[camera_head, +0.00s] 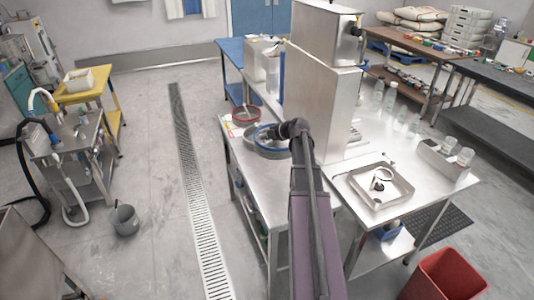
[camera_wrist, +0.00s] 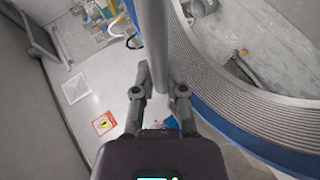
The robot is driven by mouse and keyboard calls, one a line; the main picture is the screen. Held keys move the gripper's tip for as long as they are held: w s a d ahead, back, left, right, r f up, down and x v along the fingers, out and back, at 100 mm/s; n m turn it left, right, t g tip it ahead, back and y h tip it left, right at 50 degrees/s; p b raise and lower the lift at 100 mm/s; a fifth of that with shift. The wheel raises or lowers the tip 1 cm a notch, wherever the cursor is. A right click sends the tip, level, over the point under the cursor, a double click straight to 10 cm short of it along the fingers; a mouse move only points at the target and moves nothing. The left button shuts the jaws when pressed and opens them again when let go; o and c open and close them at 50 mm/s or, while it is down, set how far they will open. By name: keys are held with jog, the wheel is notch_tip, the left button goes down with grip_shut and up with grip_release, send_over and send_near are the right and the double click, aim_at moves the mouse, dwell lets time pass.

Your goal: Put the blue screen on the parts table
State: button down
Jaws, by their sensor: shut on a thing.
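In the wrist view the screen (camera_wrist: 245,112) fills the right side as a curved, ribbed grey wall with a blue band. My gripper (camera_wrist: 160,88) has its fingers closed around a grey bar (camera_wrist: 154,35) beside this wall. How the bar joins the screen is unclear, and so is whether the screen touches the bench. No table is clearly marked as the parts table.
A red-rimmed screen (camera_head: 245,114) lies just behind the blue one. A tall steel machine (camera_head: 322,95) stands close on the right. A steel tray (camera_head: 374,186) and jars (camera_head: 460,160) are on the right bench. A blue table (camera_head: 231,50) stands behind.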

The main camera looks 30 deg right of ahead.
jog(key=s+a+f+b, duration=0.3)
jog(key=s+f+b, duration=0.3)
jog(key=s, duration=0.3)
jog(key=s+a+f+b, duration=0.4)
jog(key=s+f+b, duration=0.3)
jog(key=s+f, duration=0.1)
jog(key=shift+s+m+h, duration=0.3)
jog(key=shift+s, duration=0.05)
jog(key=shift+w+d, duration=0.1)
jog(key=b, duration=0.2)
send_over(276, 187)
jog(key=s, duration=0.1)
jog(key=shift+a+f, duration=0.35)
jog(key=shift+f, duration=0.35)
jog(key=f+b, duration=0.2)
jog(key=w+f+b, duration=0.1)
jog(key=shift+d+f, duration=0.35)
jog(key=shift+d, duration=0.05)
jog(key=shift+f, duration=0.15)
jog(key=c, duration=0.7)
grip_release()
